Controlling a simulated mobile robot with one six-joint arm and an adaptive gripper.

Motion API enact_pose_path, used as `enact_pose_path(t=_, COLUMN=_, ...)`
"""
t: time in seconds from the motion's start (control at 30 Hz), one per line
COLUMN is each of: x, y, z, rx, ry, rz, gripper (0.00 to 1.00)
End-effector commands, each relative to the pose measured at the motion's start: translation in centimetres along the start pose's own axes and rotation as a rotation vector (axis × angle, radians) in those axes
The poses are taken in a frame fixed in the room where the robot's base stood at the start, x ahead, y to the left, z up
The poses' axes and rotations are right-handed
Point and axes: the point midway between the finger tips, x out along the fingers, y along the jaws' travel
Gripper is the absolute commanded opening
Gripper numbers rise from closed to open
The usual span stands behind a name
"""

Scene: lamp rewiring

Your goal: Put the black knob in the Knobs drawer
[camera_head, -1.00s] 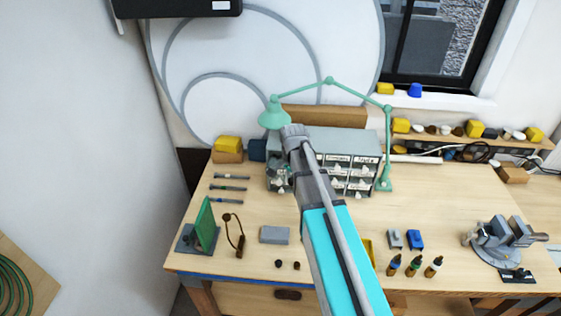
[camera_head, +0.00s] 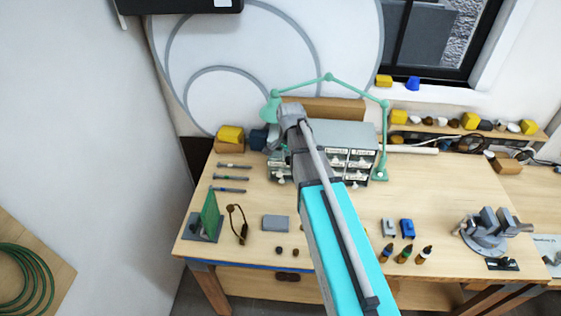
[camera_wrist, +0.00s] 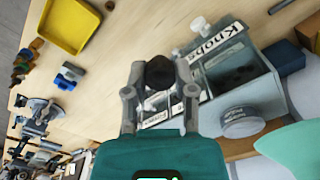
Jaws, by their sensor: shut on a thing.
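In the wrist view my gripper (camera_wrist: 159,78) is shut on the black knob (camera_wrist: 160,71), which sits between the two fingertips. The open Knobs drawer (camera_wrist: 218,36), with its white label and white pull, is just right of the knob in that view. Its inside looks dark, and its contents are hard to make out. In the head view the grey drawer cabinet (camera_head: 345,134) stands at the back of the bench.
A green lamp (camera_head: 383,140) arches over the cabinet. Two small dark pieces (camera_head: 279,250) and a grey block (camera_head: 276,223) lie on the bench. Small bottles (camera_head: 407,254) and a vise (camera_head: 485,232) are to the right. A yellow tray (camera_wrist: 72,22) shows in the wrist view.

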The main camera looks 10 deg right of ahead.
Motion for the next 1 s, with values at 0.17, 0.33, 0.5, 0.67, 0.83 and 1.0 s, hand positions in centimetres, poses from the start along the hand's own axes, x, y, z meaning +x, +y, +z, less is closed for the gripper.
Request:
enact_pose_path(t=0.17, x=0.4, y=-0.6, z=-0.3, rx=0.000, ry=0.000, rz=0.000, gripper=0.10)
enact_pose_path(t=0.33, x=1.4, y=-2.4, z=-1.2, rx=0.000, ry=0.000, rz=0.000, gripper=0.10)
enact_pose_path(t=0.5, x=2.7, y=-5.1, z=-2.5, rx=0.000, ry=0.000, rz=0.000, gripper=0.10)
enact_pose_path(t=0.67, x=4.0, y=-7.6, z=-3.7, rx=0.001, ry=0.000, rz=0.000, gripper=0.10)
enact_pose_path(t=0.83, x=5.6, y=-9.1, z=-4.4, rx=0.002, ry=0.000, rz=0.000, gripper=0.10)
enact_pose_path(t=1.0, x=7.2, y=-10.3, z=-5.0, rx=0.002, ry=0.000, rz=0.000, gripper=0.10)
